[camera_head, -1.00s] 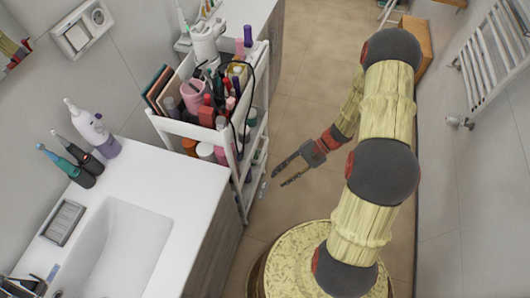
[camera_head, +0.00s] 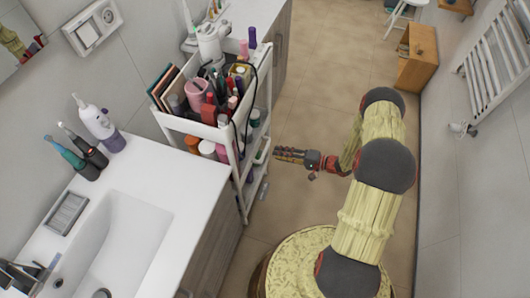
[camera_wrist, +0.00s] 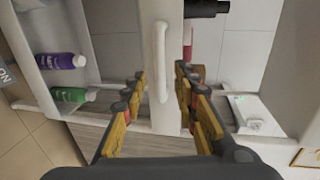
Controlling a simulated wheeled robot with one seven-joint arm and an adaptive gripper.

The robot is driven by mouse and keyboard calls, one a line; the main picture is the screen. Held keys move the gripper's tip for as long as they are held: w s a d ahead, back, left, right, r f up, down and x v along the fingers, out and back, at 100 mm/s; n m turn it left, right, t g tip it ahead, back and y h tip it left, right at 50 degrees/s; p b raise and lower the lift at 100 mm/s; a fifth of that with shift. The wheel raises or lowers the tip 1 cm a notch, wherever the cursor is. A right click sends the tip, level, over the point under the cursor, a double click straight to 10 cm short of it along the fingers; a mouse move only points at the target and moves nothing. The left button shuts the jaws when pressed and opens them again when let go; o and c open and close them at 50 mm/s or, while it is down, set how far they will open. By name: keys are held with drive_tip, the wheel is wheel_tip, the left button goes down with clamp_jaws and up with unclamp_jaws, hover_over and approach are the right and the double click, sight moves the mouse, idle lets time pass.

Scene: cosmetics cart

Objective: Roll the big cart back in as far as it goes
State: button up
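The big cart (camera_head: 185,124) is a white, narrow, tiered trolley. It stands out between the sink counter and the white surface behind, its upper tray full of cosmetics. My gripper (camera_head: 279,155) is just right of the cart's narrow outer end, pointing left at it. In the wrist view my gripper (camera_wrist: 162,85) is open, with its two yellow fingers apart. A white bar handle (camera_wrist: 160,58) on the cart's end panel (camera_wrist: 150,14) lies between the fingers. I cannot tell whether either finger touches the handle.
The sink counter (camera_head: 178,200) stands at the cart's near side. Purple (camera_wrist: 60,61) and green (camera_wrist: 72,95) bottles lie in view on the cart's shelves. A wooden cabinet (camera_head: 416,57) and a towel radiator (camera_head: 497,70) are to the right. The tiled floor (camera_head: 325,70) between is clear.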

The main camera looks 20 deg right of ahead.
sight(265, 151)
drive_tip(key=b+x, duration=0.1)
drive_tip(key=x, duration=0.6)
drive_tip(key=shift+w+a, duration=0.2)
drive_tip(key=shift+a, duration=0.1)
drive_tip(key=c, duration=0.4)
drive_tip(key=c, duration=0.3)
drive_tip(key=shift+f, duration=0.1)
clamp_jaws()
